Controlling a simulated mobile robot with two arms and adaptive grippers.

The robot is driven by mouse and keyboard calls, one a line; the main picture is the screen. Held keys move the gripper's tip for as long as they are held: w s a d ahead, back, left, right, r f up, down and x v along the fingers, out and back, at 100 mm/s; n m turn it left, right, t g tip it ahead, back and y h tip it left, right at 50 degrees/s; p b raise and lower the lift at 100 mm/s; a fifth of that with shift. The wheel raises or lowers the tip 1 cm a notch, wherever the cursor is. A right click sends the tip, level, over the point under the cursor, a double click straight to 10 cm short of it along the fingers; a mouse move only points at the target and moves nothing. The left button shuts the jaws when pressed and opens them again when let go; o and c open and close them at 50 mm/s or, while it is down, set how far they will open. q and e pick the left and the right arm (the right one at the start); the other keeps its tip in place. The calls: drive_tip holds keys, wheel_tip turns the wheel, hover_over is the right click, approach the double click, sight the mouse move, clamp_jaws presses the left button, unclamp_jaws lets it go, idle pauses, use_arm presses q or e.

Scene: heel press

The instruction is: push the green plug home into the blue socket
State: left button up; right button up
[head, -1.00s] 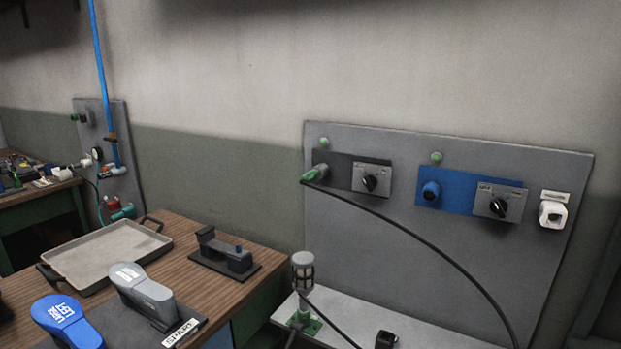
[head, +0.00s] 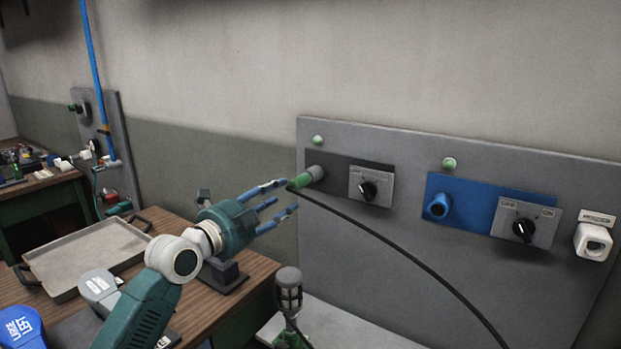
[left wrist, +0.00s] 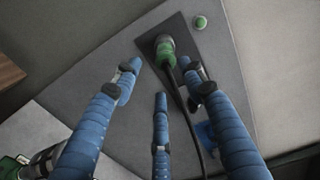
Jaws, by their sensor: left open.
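The green plug (head: 299,181), with a black cable, sits in a grey socket (head: 315,173) on the dark plate at the left of the wall panel. It also shows in the left wrist view (left wrist: 166,50), beyond my fingers. The blue socket (head: 438,207) is on the blue plate to the right, and no plug is in it. My left gripper (head: 286,195) is open, its three blue fingers pointing at the green plug. In the head view the fingertips overlap the plug's end; I cannot tell whether they touch. The right gripper is out of view.
Rotary switches (head: 370,189) (head: 524,229) sit beside both sockets, and a white outlet (head: 593,242) is at the far right. The cable (head: 410,258) droops across the panel. A workbench with a tray (head: 88,258) is at left. A caged lamp (head: 289,292) stands below the panel.

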sight(291, 187)
use_arm(q)
drive_tip(key=shift+w+r, duration=0.2)
drive_tip(key=shift+r, duration=0.25)
drive_tip(key=shift+s+a, duration=0.15)
drive_tip(key=shift+s+r, duration=0.1)
drive_tip(key=x, duration=0.5)
drive_tip(key=b+x, duration=0.2)
drive_tip(key=b, duration=0.1)
drive_tip(key=shift+b+x, duration=0.5)
drive_tip(key=shift+x, duration=0.55)
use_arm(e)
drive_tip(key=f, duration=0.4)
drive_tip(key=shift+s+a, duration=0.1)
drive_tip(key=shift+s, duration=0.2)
